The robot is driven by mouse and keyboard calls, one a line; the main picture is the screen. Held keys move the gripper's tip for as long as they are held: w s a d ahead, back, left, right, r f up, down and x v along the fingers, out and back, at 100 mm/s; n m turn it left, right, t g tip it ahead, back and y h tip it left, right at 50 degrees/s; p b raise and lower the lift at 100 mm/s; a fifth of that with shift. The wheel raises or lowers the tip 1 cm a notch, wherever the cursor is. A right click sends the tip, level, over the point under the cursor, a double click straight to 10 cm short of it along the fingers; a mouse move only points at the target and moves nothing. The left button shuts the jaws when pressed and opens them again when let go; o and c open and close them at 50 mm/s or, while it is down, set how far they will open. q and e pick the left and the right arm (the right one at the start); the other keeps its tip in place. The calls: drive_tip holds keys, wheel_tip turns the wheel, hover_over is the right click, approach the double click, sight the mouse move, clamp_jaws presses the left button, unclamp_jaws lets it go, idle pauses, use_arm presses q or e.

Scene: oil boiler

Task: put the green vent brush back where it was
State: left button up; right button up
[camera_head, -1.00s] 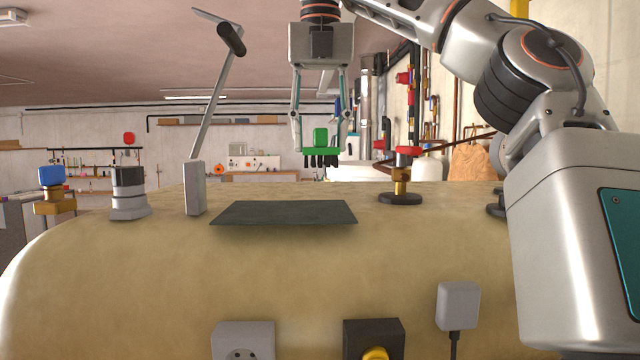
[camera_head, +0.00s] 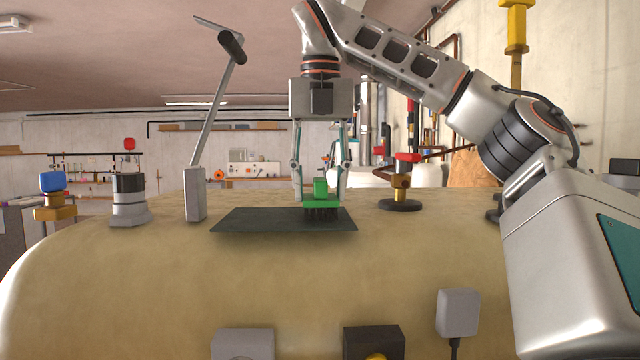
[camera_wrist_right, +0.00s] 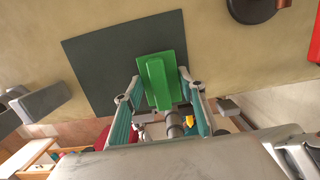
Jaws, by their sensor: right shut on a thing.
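The green vent brush (camera_head: 320,197) is upright, its dark bristles pointing down at the right part of the dark flat mat (camera_head: 262,220) on top of the boiler. The bristle tips look at or just above the mat; I cannot tell if they touch. My right gripper (camera_head: 320,190) comes down from above and is shut on the brush. In the right wrist view the brush (camera_wrist_right: 161,80) lies between the fingers, over the dark mat (camera_wrist_right: 100,62). My left gripper is not in view.
A grey lever post (camera_head: 195,194) stands left of the mat, with a grey fitting (camera_head: 130,200) farther left. A red-topped brass valve (camera_head: 401,180) stands to the right. The tan boiler top (camera_head: 200,265) is bare in front of the mat.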

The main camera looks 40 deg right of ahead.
sight(316, 179)
drive_tip(key=shift+f, duration=0.1)
drive_tip(key=shift+d+f, duration=0.1)
drive_tip(key=shift+f, duration=0.05)
drive_tip(key=o, duration=1)
drive_tip(key=r, duration=0.2)
drive_tip(key=a+r, duration=0.1)
drive_tip(key=r, duration=0.3)
drive_tip(key=shift+s+a+r, duration=0.15)
drive_tip(key=shift+a+r, duration=0.15)
drive_tip(key=shift+r, duration=0.05)
drive_tip(key=shift+s+r, duration=0.1)
drive_tip(key=shift+r, duration=0.45)
